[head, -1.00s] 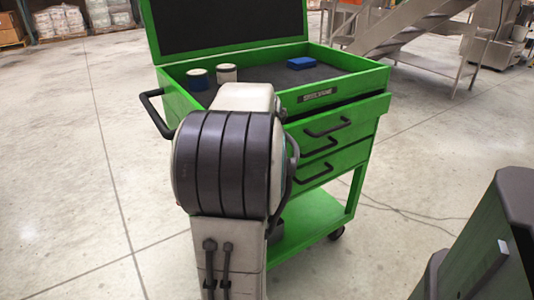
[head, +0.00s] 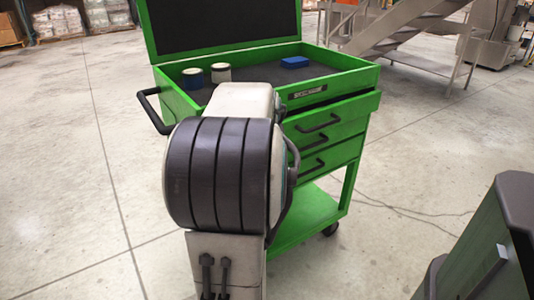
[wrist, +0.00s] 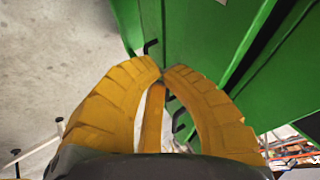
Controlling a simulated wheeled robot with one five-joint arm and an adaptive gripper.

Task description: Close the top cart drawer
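The green cart (head: 268,82) stands ahead with its lid raised. Its top drawer (head: 352,109) sticks out a little past the drawers below, with a dark gap above its front. A black handle (head: 318,123) is on that front, partly behind my arm. My gripper is hidden behind my arm in the head view. In the wrist view my gripper (wrist: 161,71) has its yellow fingertips together, with nothing seen between them. It is close to green cart panels (wrist: 215,30) and black handles (wrist: 151,47). I cannot tell whether it touches the drawer.
Two cans (head: 221,72) and a blue item (head: 295,62) lie in the cart's top tray. A black side handle (head: 149,104) juts out at left. A dark green object (head: 480,240) stands at right. Metal stairs (head: 405,35) are behind. The floor at left is clear.

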